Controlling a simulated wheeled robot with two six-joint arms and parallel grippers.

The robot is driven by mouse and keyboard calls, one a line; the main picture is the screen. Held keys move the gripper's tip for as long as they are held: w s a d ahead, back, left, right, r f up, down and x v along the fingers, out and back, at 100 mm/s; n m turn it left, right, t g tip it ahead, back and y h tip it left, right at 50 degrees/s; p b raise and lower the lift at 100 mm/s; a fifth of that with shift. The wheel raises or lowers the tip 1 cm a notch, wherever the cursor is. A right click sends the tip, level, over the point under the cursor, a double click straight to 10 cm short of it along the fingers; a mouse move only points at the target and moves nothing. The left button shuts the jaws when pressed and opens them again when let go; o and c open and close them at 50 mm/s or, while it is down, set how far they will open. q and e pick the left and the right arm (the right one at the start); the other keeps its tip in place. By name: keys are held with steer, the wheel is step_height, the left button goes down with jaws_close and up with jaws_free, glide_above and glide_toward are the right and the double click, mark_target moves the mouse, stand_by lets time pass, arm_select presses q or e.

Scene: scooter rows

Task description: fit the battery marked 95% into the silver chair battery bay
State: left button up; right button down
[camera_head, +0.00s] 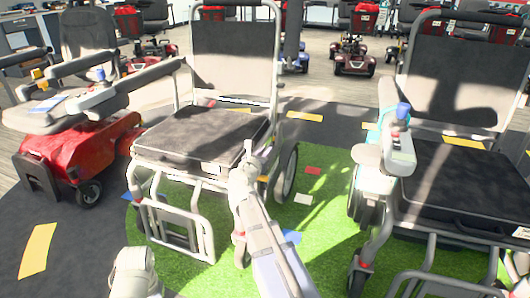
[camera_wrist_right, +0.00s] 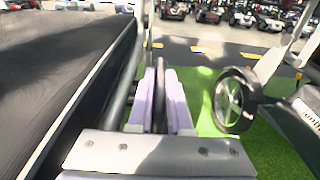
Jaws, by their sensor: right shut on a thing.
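A chair with a silver-grey frame and a dark seat (camera_head: 195,135) stands in the middle of the head view. My right gripper (camera_head: 250,165) is at the right side of its seat, left of a wheel (camera_head: 287,172). In the right wrist view the right gripper's pale fingers (camera_wrist_right: 160,95) are shut on a slim dark thing between them. I cannot tell whether it is the battery, and no 95% mark is readable. A dark seat surface (camera_wrist_right: 60,60) lies left of the fingers. The battery bay is not clearly visible.
A second chair (camera_head: 460,180) stands at the right and a red scooter (camera_head: 75,160) at the left. Green turf (camera_head: 310,210) lies between the chairs. A wheel (camera_wrist_right: 235,100) stands right of the fingers in the wrist view. More scooters (camera_head: 353,52) stand behind.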

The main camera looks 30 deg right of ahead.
steer(key=shift+s+f+b, duration=0.1)
steer(key=shift+f+b, duration=0.25)
steer(key=shift+b, duration=0.2)
steer(key=c, duration=0.8)
jaws_free()
steer(key=shift+s+a, duration=0.1)
steer(key=shift+s, duration=0.05)
steer(key=shift+c, duration=0.2)
steer(key=shift+r+p, duration=0.3)
steer(key=shift+p, duration=0.1)
steer(key=shift+s+a+r, duration=0.1)
steer(key=shift+s+a, duration=0.15)
steer(key=p+v, duration=0.2)
steer(key=v, duration=0.9)
steer(key=shift+w, duration=0.15)
